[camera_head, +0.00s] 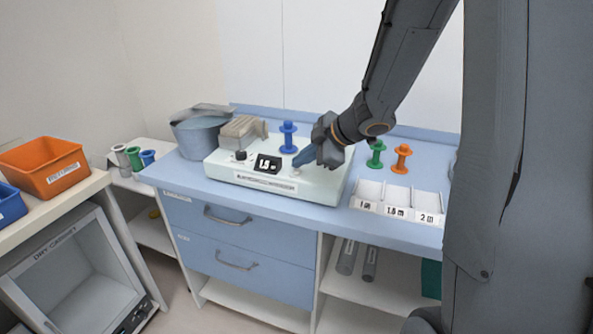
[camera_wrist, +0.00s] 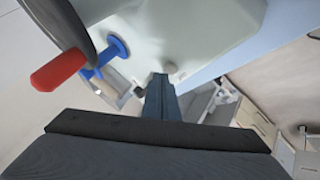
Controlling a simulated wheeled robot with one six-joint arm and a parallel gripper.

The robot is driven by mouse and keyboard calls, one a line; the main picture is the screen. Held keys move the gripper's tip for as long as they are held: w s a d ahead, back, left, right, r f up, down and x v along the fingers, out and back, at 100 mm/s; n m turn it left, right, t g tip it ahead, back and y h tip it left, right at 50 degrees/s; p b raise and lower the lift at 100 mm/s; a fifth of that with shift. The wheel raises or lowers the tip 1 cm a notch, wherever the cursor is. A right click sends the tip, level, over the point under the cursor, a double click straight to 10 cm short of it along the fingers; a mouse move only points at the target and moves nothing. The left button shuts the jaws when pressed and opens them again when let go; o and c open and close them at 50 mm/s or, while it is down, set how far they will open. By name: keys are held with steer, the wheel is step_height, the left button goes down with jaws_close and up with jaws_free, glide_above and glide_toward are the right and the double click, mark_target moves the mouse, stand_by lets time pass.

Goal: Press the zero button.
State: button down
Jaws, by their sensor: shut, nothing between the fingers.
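A white machine (camera_head: 310,185) with a small display reading 1.5 stands on the blue counter; its display (camera_head: 267,164) faces front. A pale round button (camera_head: 296,171) is on its top, right of the display; it also shows in the wrist view (camera_wrist: 172,67), just beyond my fingertips. Which label it bears cannot be read. A dark knob (camera_head: 240,155) is left of the display. My gripper (camera_head: 298,160) is shut and empty, its tips pointing down at the machine's top near the button. Whether they touch cannot be told. In the wrist view the fingers (camera_wrist: 161,78) are together.
A blue spool (camera_head: 288,138) stands on the machine, close left of my gripper. Green (camera_head: 376,155) and orange (camera_head: 402,158) spools and a labelled white tray (camera_head: 398,195) are right. A grey-blue pot (camera_head: 198,136) is left. A red-ended part (camera_wrist: 58,70) shows in the wrist view.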

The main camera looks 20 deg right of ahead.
mark_target(301, 175)
steer(key=shift+f, duration=0.45)
stand_by(0.3)
steer(key=shift+r, duration=0.1)
stand_by(0.3)
steer(key=shift+r+p, duration=0.85)
steer(key=shift+p, duration=0.2)
step_height(301, 175, up, 5)
steer(key=p, duration=0.6)
stand_by(0.4)
